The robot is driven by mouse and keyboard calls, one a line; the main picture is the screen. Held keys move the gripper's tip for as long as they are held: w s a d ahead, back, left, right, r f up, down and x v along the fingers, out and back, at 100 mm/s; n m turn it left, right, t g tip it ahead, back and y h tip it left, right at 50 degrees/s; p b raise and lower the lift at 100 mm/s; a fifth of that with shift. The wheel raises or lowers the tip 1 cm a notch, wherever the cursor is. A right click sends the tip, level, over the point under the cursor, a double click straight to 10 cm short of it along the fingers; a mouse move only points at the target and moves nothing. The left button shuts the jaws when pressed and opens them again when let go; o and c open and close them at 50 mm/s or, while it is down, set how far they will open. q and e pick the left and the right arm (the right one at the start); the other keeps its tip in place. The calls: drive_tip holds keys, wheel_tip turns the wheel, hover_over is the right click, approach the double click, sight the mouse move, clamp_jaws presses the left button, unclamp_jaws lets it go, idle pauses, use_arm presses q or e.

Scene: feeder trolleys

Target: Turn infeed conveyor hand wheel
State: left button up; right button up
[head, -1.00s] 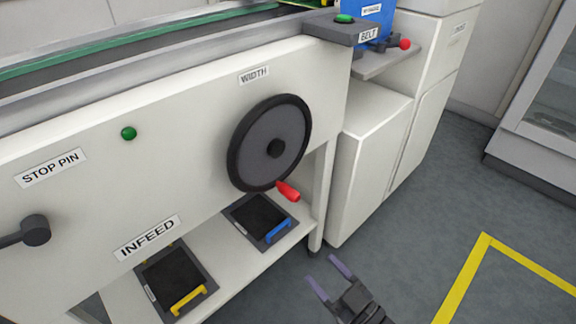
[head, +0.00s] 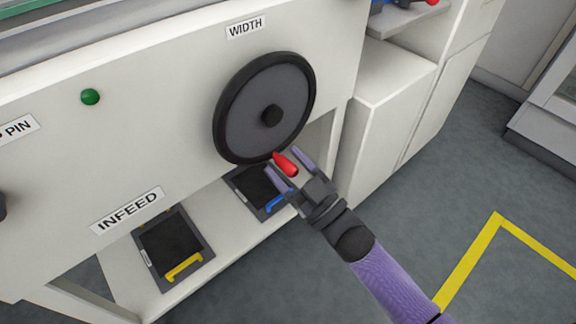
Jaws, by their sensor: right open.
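The dark hand wheel (head: 247,112) is mounted on the white front panel of the infeed conveyor, under the WIDTH label (head: 245,27). Its red handle (head: 286,164) sticks out at the wheel's lower right edge. My right gripper (head: 290,167) is open, with its two purple fingers on either side of the red handle in the picture. I cannot tell whether a finger touches the handle. My left gripper is not in view.
Below the panel, a shelf (head: 215,228) carries a tray with a yellow handle (head: 184,267) and a tray with a blue handle (head: 252,185). A white cabinet (head: 390,110) stands to the right. The floor at right is clear, with a yellow line (head: 470,262).

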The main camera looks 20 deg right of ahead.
clamp_jaws()
idle(1.4)
